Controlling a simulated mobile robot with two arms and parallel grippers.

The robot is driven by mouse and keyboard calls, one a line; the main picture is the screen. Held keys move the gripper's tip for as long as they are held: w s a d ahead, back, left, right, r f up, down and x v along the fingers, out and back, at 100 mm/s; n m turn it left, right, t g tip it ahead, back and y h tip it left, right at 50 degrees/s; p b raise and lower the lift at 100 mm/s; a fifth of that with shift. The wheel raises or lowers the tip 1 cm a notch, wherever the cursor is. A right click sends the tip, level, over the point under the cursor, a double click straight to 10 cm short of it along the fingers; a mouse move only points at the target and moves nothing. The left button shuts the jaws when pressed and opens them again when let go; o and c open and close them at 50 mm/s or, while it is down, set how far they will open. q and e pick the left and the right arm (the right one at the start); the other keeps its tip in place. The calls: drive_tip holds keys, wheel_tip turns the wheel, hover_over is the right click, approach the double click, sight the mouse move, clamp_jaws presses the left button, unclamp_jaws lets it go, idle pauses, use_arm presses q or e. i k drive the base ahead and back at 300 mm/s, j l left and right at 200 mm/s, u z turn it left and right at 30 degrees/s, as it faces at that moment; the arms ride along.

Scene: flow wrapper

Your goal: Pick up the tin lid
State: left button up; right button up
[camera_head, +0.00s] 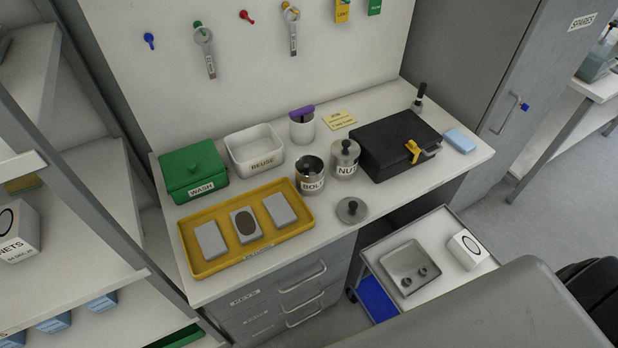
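The tin lid (352,209), a round grey metal disc with a dark knob on top, lies flat on the white bench top near its front edge. The open tin labelled BOLT (311,183) stands behind and to the left of the lid, with dark contents showing. The tin labelled NUT (345,168) stands behind the lid and has its own knobbed lid on. Neither gripper shows in the head view.
A yellow tray (208,267) with several grey blocks lies left of the lid. A black case (391,135) with a yellow latch stands behind right. A white-topped cart (447,273) stands below the bench's front edge. Bench around the lid is mostly clear.

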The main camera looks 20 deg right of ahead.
sight(351, 210)
drive_tip(key=z, duration=1.05)
drive_tip(key=k+j+z, duration=0.1)
drive_tip(key=j+z, duration=0.25)
drive_tip(key=k+j+z, duration=0.15)
drive_tip(key=z, duration=0.15)
drive_tip(key=k+j+z, duration=0.15)
drive_tip(key=z, duration=0.2)
